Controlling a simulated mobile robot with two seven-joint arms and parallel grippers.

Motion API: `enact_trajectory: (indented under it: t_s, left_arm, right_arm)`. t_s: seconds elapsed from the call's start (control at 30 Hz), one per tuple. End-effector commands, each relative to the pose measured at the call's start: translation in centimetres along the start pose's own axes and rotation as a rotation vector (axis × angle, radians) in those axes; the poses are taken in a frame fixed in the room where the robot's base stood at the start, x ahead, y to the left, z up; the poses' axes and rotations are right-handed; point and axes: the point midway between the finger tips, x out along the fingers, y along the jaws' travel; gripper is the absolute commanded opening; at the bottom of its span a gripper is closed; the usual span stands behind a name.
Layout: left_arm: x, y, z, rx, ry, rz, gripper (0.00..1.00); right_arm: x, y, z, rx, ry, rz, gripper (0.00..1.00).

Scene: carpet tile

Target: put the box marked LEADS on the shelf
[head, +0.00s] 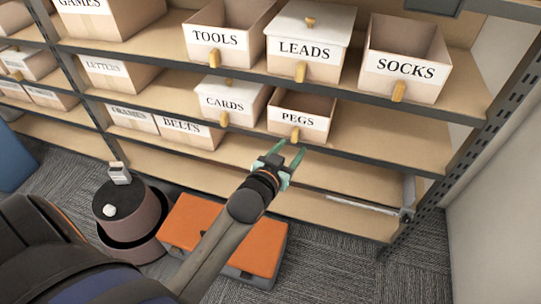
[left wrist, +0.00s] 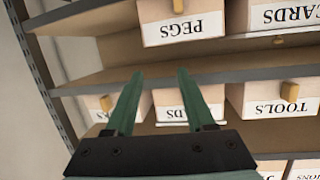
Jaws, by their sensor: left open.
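The box marked LEADS (head: 303,51) stands upright on the upper shelf board (head: 466,97), between the TOOLS box (head: 220,40) and the SOCKS box (head: 404,67). It has a white lid with a wooden knob and a wooden front pull. My left gripper (head: 291,148) is open and empty, in front of the shelves, below the PEGS box (head: 299,119) in the head view. The left wrist view is upside down. There the LEADS box (left wrist: 172,100) shows between the open fingers (left wrist: 160,72), partly hidden by them. My right gripper is not in view.
The CARDS box (head: 228,102) is left of PEGS; the board (head: 385,135) right of PEGS is bare. An orange-topped container (head: 255,248) and a round brown container (head: 128,212) stand on the carpet. A metal bar (head: 360,204) lies at the lowest board.

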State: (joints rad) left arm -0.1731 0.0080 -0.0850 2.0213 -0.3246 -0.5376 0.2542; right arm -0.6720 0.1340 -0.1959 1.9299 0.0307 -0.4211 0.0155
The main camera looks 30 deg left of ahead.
Motion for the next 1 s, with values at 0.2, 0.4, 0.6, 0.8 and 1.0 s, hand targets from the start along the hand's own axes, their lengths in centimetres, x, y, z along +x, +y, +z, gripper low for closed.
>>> enact_trajectory:
  t_s: [0.2, 0.4, 0.6, 0.8, 1.0]
  left_arm:
    - [-8.5, 4.3, 16.9, 0.042, -0.323, 0.202, 0.54]
    - [-15.0, 6.0, 23.9, 0.034, -0.477, 0.297, 0.54]
    - [-16.3, 6.3, 24.9, 0.030, -0.503, 0.313, 0.54]
    - [-16.2, 6.3, 24.9, 0.030, -0.502, 0.312, 0.54]
    - [-16.2, 6.2, 24.9, 0.030, -0.502, 0.311, 0.54]
  right_arm:
    - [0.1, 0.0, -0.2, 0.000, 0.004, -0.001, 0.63]
    - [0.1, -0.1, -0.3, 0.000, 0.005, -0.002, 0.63]
    - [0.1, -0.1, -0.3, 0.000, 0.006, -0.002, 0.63]
    - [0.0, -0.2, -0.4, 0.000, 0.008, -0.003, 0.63]
    - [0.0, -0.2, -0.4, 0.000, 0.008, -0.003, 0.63]
